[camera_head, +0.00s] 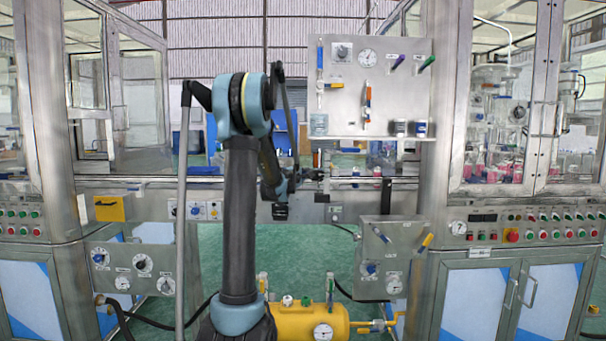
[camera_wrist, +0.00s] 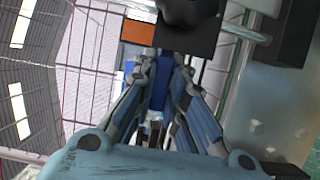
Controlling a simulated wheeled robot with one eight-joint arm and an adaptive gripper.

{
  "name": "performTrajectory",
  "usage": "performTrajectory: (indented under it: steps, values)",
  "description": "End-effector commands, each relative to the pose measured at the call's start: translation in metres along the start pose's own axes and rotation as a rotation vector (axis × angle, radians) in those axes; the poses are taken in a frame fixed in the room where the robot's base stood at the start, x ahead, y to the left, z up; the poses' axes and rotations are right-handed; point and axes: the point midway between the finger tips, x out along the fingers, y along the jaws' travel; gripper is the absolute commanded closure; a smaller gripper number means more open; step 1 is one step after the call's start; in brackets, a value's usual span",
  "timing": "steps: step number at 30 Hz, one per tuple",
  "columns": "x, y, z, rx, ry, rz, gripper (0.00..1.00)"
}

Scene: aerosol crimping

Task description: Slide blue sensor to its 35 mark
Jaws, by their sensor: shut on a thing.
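My gripper (camera_head: 316,174) is at the rail (camera_head: 345,183) between the two machine cabinets, reaching in from the left. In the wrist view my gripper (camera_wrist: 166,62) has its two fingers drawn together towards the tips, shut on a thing. A blue part (camera_wrist: 157,101) shows between the fingers and looks like the blue sensor; most of it is hidden. A dark block (camera_wrist: 188,37) with a black knob (camera_wrist: 188,10) is right at the fingertips. An orange block (camera_wrist: 138,32) is beside it. No scale numbers or 35 mark can be read.
A grey panel (camera_head: 400,60) with a gauge and coloured handles stands above the rail. A lower panel (camera_head: 378,285) with dials hangs below it. A yellow tank (camera_head: 295,318) stands on the green floor. Glass-fronted cabinets close in both sides.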

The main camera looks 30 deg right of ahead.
Motion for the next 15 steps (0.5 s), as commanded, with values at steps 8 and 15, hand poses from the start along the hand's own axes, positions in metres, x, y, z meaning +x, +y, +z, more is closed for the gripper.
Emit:
performTrajectory:
  steps: [8, 15]
  values:
    - [0.0, 0.0005, 0.0, 0.0, 0.0, 0.0, 0.68]
    - [0.0001, 0.0005, 0.0, 0.0, 0.0, 0.0, 0.68]
